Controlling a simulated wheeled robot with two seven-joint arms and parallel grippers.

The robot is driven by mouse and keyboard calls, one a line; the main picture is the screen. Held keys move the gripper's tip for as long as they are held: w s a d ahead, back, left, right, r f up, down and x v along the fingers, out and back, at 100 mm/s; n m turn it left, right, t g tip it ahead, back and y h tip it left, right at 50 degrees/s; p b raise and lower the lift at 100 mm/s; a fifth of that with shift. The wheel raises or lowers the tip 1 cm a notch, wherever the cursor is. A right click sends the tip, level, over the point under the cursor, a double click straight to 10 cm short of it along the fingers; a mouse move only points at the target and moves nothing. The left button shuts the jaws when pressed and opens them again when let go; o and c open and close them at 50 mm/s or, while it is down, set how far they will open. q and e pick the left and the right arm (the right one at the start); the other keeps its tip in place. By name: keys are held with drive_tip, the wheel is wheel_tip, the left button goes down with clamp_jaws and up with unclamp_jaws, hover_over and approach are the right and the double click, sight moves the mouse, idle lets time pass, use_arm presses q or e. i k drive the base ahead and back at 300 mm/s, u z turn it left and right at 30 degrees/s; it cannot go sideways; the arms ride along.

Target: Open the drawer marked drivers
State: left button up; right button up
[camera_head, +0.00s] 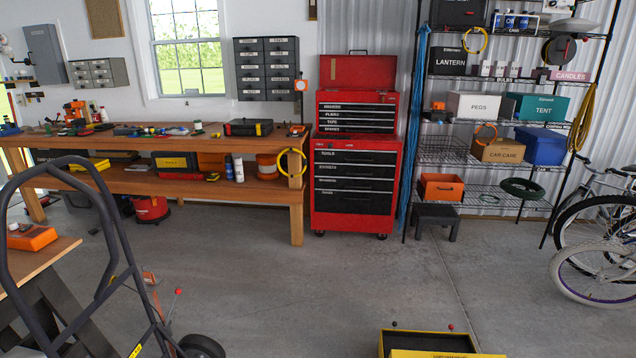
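The red tool chest (355,145) stands against the back wall near the middle, with its top lid raised. Its upper section has several shallow black drawers with white labels; one seems to read pliers and another tape. The lowest upper drawer (358,128) has a label too small to read surely. The lower section has larger black labelled drawers (357,171). All the chest's drawers look shut. I cannot tell for sure which drawer is marked drivers. Neither of my grippers shows in the head view.
A wooden workbench (240,145) with tools stands left of the chest. A wire shelf (450,140) and black stool (437,215) stand right. A hand truck (75,170) is near left; a yellow box (440,354) lies at the bottom. Floor (350,275) before the chest is clear.

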sight(388, 106)
drive_tip(key=u, duration=0.1)
drive_tip(key=i, duration=2.3)
drive_tip(key=z, duration=0.4)
drive_tip(key=i, duration=2)
drive_tip(key=z, duration=0.85)
drive_tip(key=i, duration=1.35)
drive_tip(key=z, duration=0.35)
